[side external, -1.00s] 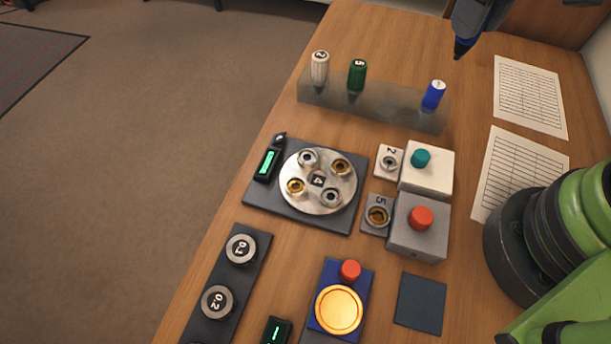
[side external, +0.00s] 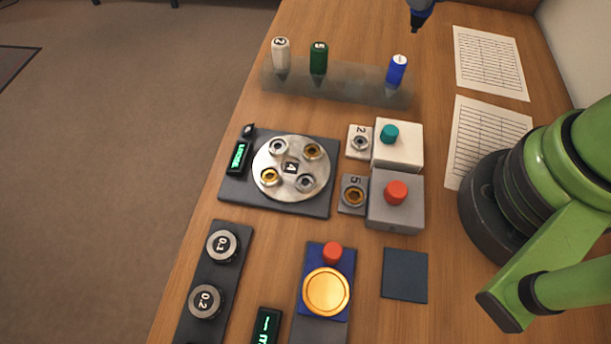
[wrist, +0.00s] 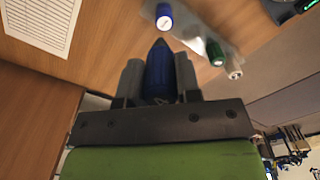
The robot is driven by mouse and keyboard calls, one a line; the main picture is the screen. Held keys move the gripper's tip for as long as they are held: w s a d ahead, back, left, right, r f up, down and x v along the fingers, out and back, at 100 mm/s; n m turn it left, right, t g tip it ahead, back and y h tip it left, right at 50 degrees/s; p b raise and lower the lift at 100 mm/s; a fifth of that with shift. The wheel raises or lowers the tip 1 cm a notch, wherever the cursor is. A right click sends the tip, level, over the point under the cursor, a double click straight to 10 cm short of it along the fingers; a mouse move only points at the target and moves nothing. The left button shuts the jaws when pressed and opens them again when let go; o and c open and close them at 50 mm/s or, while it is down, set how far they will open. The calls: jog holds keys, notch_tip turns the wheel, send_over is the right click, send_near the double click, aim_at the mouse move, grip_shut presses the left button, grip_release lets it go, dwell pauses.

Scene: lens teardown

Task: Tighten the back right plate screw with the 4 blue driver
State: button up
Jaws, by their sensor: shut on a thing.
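In the wrist view, my gripper (wrist: 160,78) is shut on a blue driver (wrist: 160,70), its dark tip pointing away. In the side view, the driver's dark tip (side external: 416,23) shows at the top edge, above the table behind the rack; most of my gripper is out of frame. The round silver plate (side external: 291,190) is marked 4 and sits on a dark base. It bears several screws, two gold and two silver. The one at its upper right (side external: 313,151) is gold. A lit green display (side external: 238,157) beside it seems to read LOOSE. The held driver is well apart from the plate.
A grey translucent rack (side external: 335,86) holds white, green (side external: 318,57) and blue (side external: 397,69) drivers between my gripper and the plate. Boxes with teal (side external: 389,134) and red (side external: 396,192) knobs stand right of the plate. Printed sheets (side external: 490,62) lie at the right.

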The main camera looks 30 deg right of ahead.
jog(key=shift+w+a+f+m, duration=0.1)
jog(key=shift+a+m, duration=0.2)
jog(key=shift+a, duration=0.15)
jog(key=s+a+f+m, duration=0.1)
jog(key=s+a+f, duration=0.1)
jog(key=a, duration=0.5)
jog(key=s+a+f+m, duration=0.2)
jog(key=a+f, duration=0.1)
jog(key=a, duration=0.5)
jog(key=s+a+f+m, duration=0.2)
jog(key=a+f, duration=0.1)
jog(key=a, duration=0.4)
jog(key=shift+s+a+f, duration=0.25)
jog(key=shift+s+a, duration=0.05)
jog(key=shift+a, duration=0.05)
jog(key=n, duration=0.2)
jog(key=f+n, duration=0.1)
jog(key=n, duration=0.2)
jog(key=shift+f, duration=0.35)
